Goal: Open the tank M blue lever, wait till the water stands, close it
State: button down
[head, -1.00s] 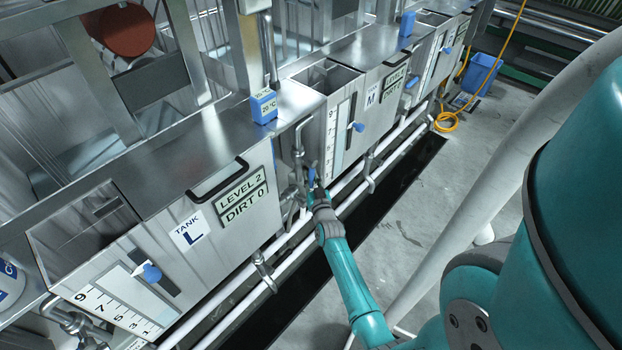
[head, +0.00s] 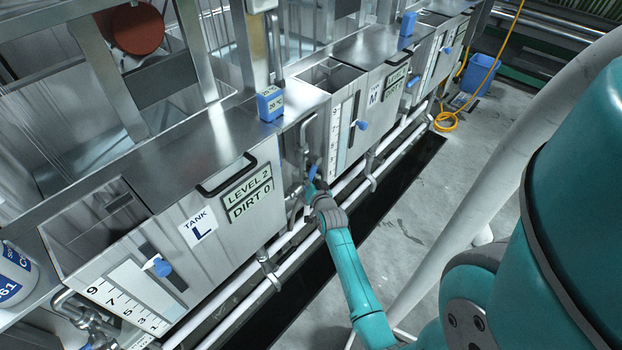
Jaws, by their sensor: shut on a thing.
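Tank M (head: 373,97) is the steel tank in the middle of the row, with its label partly in view. Its white scale (head: 340,130) has a blue pointer (head: 361,125) at its right side. A small blue lever (head: 312,172) stands on the pipework at the left end of tank M, beside tank L. My gripper (head: 314,187) is at this lever, shut on it, and covers its lower part. The lever's exact angle is hard to tell. I cannot make out the water in tank M's opening (head: 330,75).
Tank L (head: 200,225) stands at front left, its sign reading level 2, dirt 0. A blue temperature box (head: 270,104) sits on its top edge. White pipes (head: 350,185) run low along the tanks above a dark floor channel (head: 385,205). Open grey floor (head: 440,215) lies to the right.

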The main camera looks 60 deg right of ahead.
jog(key=shift+w+a+r+m+y, duration=0.2)
jog(key=shift+a+r+m+y, duration=0.45)
jog(key=shift+m+y, duration=0.2)
jog(key=shift+w+a+r+m+y, duration=0.1)
jog(key=shift+a+r+m+y, duration=0.4)
jog(key=shift+r+m+y, duration=0.25)
jog(key=shift+w+a+r+m+y, duration=0.1)
jog(key=shift+a+r+m+y, duration=0.15)
jog(key=shift+r+m+y, duration=0.65)
jog(key=shift+a+r+m+y, duration=0.25)
jog(key=shift+r+m+y, duration=0.4)
jog(key=shift+m+y, duration=0.3)
jog(key=c, duration=1)
grip_release()
